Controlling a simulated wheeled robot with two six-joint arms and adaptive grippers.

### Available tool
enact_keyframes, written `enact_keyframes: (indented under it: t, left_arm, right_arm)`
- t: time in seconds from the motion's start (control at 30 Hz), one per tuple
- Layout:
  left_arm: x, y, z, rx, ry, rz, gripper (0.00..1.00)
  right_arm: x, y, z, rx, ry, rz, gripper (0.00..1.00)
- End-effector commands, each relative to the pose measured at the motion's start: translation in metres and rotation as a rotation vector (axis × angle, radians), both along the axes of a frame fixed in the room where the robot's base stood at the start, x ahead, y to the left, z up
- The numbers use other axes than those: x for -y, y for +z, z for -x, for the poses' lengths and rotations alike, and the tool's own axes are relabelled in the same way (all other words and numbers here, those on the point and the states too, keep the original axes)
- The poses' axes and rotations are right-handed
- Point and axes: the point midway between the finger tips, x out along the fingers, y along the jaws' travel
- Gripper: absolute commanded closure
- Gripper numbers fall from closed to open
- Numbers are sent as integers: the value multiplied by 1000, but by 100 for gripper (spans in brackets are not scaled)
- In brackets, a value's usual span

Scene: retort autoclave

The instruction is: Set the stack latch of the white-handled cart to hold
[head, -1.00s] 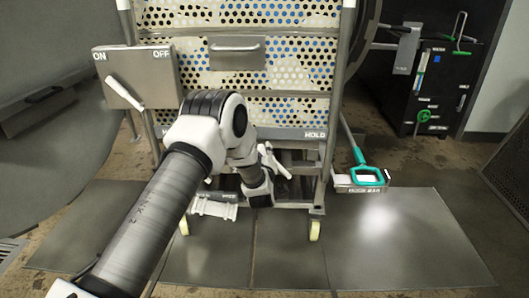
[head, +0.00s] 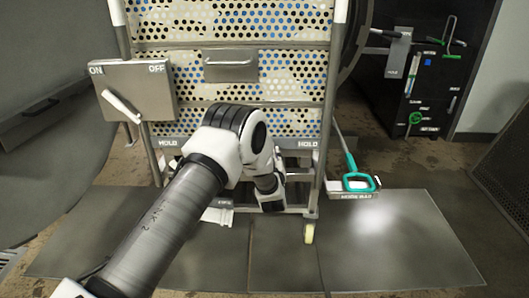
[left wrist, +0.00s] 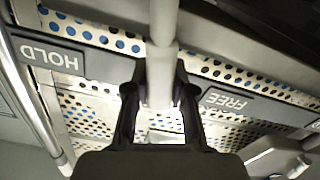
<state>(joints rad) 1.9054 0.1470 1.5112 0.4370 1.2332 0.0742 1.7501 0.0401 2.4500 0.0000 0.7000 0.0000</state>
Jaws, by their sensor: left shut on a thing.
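The cart (head: 323,120) with perforated, beige-and-blue trays and white sections on its uprights stands ahead. Its lower crossbar carries HOLD labels at both ends in the head view. My left gripper (head: 268,192) is low at the cart's front, its fingers largely hidden by my arm. In the left wrist view, my left gripper (left wrist: 158,95) is shut on the pale stack latch lever (left wrist: 160,68). The lever lies between the HOLD label (left wrist: 50,58) and the FREE label (left wrist: 228,100), nearer FREE. My right gripper is not in view.
A grey ON/OFF box (head: 150,92) with a white lever (head: 122,107) is at the cart's left. A dark cabinet (head: 430,90) is behind right. Floor at the front right is clear.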

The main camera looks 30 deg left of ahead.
Motion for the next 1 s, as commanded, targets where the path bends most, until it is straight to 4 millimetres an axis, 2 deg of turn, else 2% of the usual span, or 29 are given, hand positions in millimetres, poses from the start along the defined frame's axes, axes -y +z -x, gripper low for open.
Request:
enact_keyframes:
  t: [0.1, 0.4, 0.7, 1.0]
  left_arm:
    - [13, 6, -7, -58, -3, -93, 100]
    - [42, 4, -25, -206, -4, -336, 100]
    - [70, -7, -42, -351, -3, -573, 100]
    - [88, -19, -53, -463, -3, -754, 100]
  right_arm:
    - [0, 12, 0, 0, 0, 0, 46]
    - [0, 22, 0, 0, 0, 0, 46]
    - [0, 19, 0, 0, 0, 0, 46]
    - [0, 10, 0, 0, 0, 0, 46]
